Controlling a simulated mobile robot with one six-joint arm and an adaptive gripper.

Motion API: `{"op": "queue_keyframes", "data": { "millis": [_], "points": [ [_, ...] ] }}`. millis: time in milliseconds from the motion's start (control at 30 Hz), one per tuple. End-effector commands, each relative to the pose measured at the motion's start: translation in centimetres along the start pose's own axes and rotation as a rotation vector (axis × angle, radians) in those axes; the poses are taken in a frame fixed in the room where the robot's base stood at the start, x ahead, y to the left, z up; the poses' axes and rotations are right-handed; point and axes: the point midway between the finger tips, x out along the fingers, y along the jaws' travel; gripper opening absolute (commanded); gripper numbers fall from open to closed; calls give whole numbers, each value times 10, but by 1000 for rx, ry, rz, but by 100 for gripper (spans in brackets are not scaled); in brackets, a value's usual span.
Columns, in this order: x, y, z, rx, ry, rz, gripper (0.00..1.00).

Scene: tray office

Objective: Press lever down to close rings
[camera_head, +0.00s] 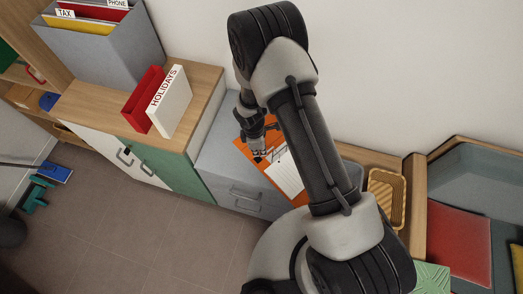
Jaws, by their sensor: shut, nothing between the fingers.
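An orange ring binder (245,147) lies open on top of the grey drawer cabinet (209,154). White paper (284,174) lies on its right part. My gripper (257,156) points down over the left part of the binder and is shut, with nothing held. The rings and the lever are too small to make out and lie close to or behind the gripper. I cannot tell whether the gripper touches the lever. My arm hides the right part of the binder.
A red box (144,98) and a white HOLIDAYS binder (170,100) stand on the wooden cabinet to the left. A grey file box (105,58) stands behind them. A wicker basket (386,196) is at the right.

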Motion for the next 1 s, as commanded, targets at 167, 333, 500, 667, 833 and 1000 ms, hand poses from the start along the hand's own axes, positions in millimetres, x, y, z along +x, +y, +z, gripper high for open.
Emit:
{"op": "queue_keyframes", "data": {
  "millis": [167, 333, 500, 667, 833, 1000],
  "points": [
    [-6, 0, -9, -4, 0, 1, 0],
    [-14, 0, -28, -3, 0, 1, 0],
    [-14, 0, -29, 0, 0, -1, 0],
    [-16, 0, -29, 0, 0, 0, 0],
    [-36, 2, -30, 1, 2, 4, 0],
    [-73, 1, -29, 0, 2, 4, 0]
  ]
}}
